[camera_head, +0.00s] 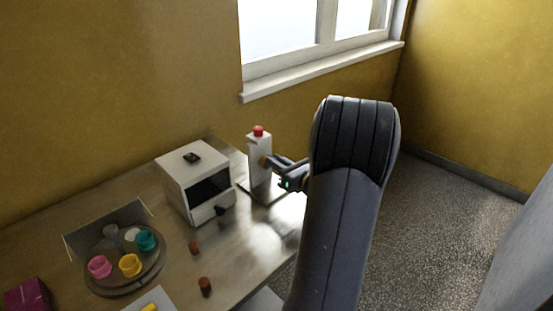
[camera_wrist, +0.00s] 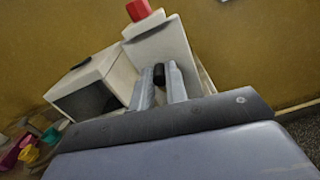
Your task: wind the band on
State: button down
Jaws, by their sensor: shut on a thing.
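A white upright post (camera_head: 259,160) with a red cap (camera_head: 258,131) on top stands towards the back right of the table. In the wrist view the post (camera_wrist: 165,45) and its red cap (camera_wrist: 138,9) appear tilted, close in front of my gripper. My gripper (camera_head: 271,164) reaches the post from the right. In the wrist view its two fingers (camera_wrist: 160,84) are shut on a small dark knob (camera_wrist: 158,73) at the post's face. The band itself cannot be made out.
A white box with a dark opening (camera_head: 208,188) stands just left of the post. Further left is a round tray (camera_head: 117,288) with pink, yellow and teal cups. Small brown pieces (camera_head: 205,286) lie at the front of the table. A window (camera_head: 300,40) is behind.

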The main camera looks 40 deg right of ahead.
jog(key=d+m+p, duration=0.1)
jog(key=m+p, duration=0.2)
jog(key=m, duration=0.2)
jog(key=d+f+m+p, duration=0.1)
jog(key=m+p, duration=0.3)
jog(key=m, duration=0.2)
jog(key=d+f+m+p, duration=0.1)
jog(key=m+p, duration=0.3)
jog(key=m, duration=0.1)
jog(key=shift+f, duration=0.15)
jog(key=shift+w+f+m+p, duration=0.1)
jog(key=shift+f+m+p, duration=0.2)
jog(key=shift+m, duration=0.5)
jog(key=shift+s+f+m+p, duration=0.15)
jog(key=shift+m+p, duration=0.25)
jog(key=shift+m, duration=0.4)
jog(key=shift+w+f+m+p, duration=0.2)
jog(key=shift+m+p, duration=0.15)
jog(key=shift+m, duration=0.45)
jog(key=c, duration=1.4)
grip_release()
jog(key=s+b, duration=0.1)
jog(key=s, duration=0.6)
jog(key=s+b, duration=0.1)
jog(key=s, duration=0.3)
jog(key=shift+d+b, duration=0.3)
jog(key=shift+d, duration=0.05)
